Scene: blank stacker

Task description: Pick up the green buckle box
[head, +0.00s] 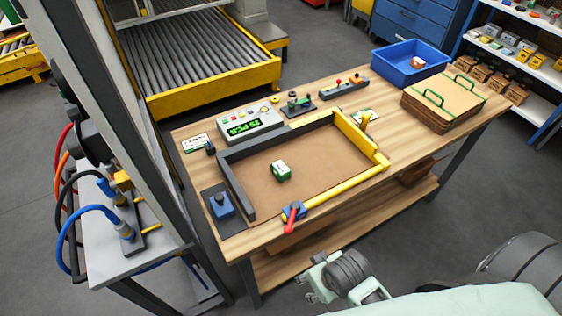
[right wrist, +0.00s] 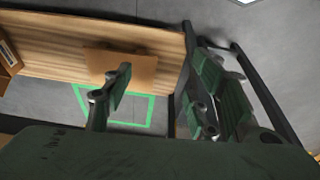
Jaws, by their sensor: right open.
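The green buckle box (head: 281,171), a small green and white block, sits on the brown board (head: 310,165) inside the dark and yellow frame on the wooden table. Nothing holds it. My right gripper (head: 322,277) is in front of the table's near edge, well apart from the box. In the right wrist view my right gripper (right wrist: 160,95) shows its two fingers spread, with nothing between them. The box does not show in that view. My left gripper is not in view.
A yellow rail (head: 345,187) and a red-handled clamp (head: 292,213) border the board's near side. A display unit (head: 250,123) stands behind it. A blue bin (head: 410,66) and cardboard stack (head: 443,102) lie at right. A green floor outline (right wrist: 150,110) shows in the right wrist view.

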